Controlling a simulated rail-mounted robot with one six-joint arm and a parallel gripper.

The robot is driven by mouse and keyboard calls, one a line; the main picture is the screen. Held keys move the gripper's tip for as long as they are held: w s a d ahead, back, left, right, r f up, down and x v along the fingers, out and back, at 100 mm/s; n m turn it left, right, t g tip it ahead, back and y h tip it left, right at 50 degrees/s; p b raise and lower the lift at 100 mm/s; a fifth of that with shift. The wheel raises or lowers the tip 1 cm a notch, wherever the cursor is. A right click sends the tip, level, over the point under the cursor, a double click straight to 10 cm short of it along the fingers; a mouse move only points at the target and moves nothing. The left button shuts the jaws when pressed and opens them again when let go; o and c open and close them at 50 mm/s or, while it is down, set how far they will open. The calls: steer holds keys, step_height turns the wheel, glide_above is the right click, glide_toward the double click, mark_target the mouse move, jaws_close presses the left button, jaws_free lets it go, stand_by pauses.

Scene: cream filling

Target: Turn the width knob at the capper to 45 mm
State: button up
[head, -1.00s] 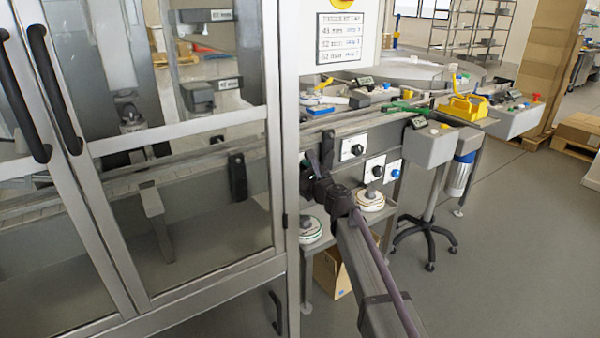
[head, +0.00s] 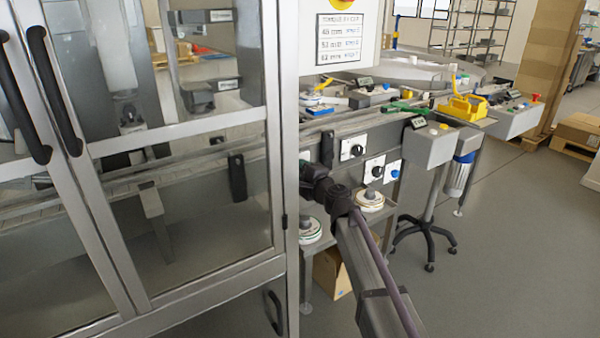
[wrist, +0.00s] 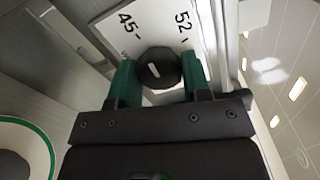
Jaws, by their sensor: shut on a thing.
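The width knob (wrist: 160,66) is black with a white pointer mark, on a white dial plate (wrist: 108,27) marked 45 on the left and 52 on the right in the wrist view. Its pointer leans slightly left of straight up, between the two marks; its exact reading is hard to tell. My gripper (wrist: 158,82) is shut on the knob, one green finger on each side. In the head view the gripper's tip and this knob are hidden behind the cabinet post; only my dark wrist links show.
The glass-doored cabinet (head: 283,150) stands close on the left. Other dial plates with a black knob (head: 357,150) and a blue knob (head: 395,173) sit right of my wrist. A tape roll (head: 370,199) lies below.

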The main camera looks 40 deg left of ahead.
steer(key=shift+n, duration=0.6)
